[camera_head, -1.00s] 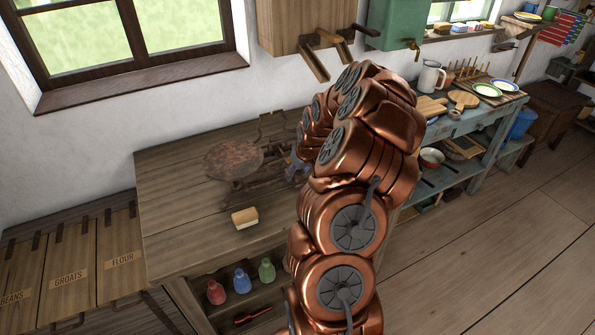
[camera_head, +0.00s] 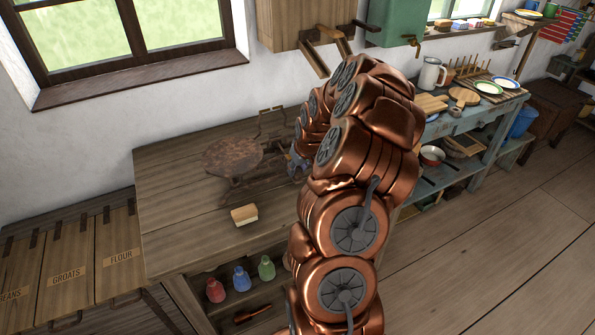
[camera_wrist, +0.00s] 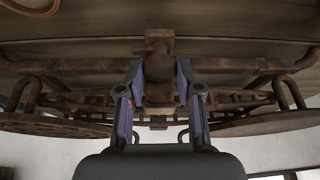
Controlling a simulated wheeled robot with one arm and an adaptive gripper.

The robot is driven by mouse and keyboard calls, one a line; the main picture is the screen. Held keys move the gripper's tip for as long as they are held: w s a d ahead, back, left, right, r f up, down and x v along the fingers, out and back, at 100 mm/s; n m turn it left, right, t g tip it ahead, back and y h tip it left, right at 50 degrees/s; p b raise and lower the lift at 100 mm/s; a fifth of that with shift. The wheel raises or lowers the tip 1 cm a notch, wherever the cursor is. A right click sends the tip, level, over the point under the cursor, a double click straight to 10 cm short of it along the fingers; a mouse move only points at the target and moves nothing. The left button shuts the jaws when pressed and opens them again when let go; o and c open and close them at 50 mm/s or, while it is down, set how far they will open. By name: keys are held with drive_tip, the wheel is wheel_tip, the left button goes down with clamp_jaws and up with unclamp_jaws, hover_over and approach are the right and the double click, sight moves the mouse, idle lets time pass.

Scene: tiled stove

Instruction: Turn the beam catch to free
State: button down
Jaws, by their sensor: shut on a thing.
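A rusty balance scale (camera_head: 233,160) stands on the wooden table, its round plate to the left of my arm. In the wrist view its chain-like beam (camera_wrist: 80,98) runs across the picture with a round pan at each side. My gripper (camera_wrist: 160,75) has its two purple-padded fingers on either side of a rusty knob-like piece at the beam's middle, which looks like the beam catch (camera_wrist: 158,62). The fingers are closed on it. In the head view my gripper (camera_head: 297,160) is mostly hidden behind my copper arm, and the catch cannot be made out there.
A small pale-topped block (camera_head: 244,215) lies on the table (camera_head: 180,215) in front of the scale. Red, blue and green bottles (camera_head: 241,279) stand on the shelf below. A wooden wall box (camera_head: 290,22) with levers hangs above. The table's left part is clear.

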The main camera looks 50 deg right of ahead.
drive_tip(key=shift+m+b, duration=0.4)
drive_tip(key=shift+b, duration=0.05)
drive_tip(key=c, duration=0.8)
unclamp_jaws()
drive_tip(key=shift+r, duration=0.1)
drive_tip(key=v, duration=1.1)
drive_tip(key=shift+a+r, duration=0.25)
drive_tip(key=shift+r, duration=0.1)
drive_tip(key=shift+s, duration=0.15)
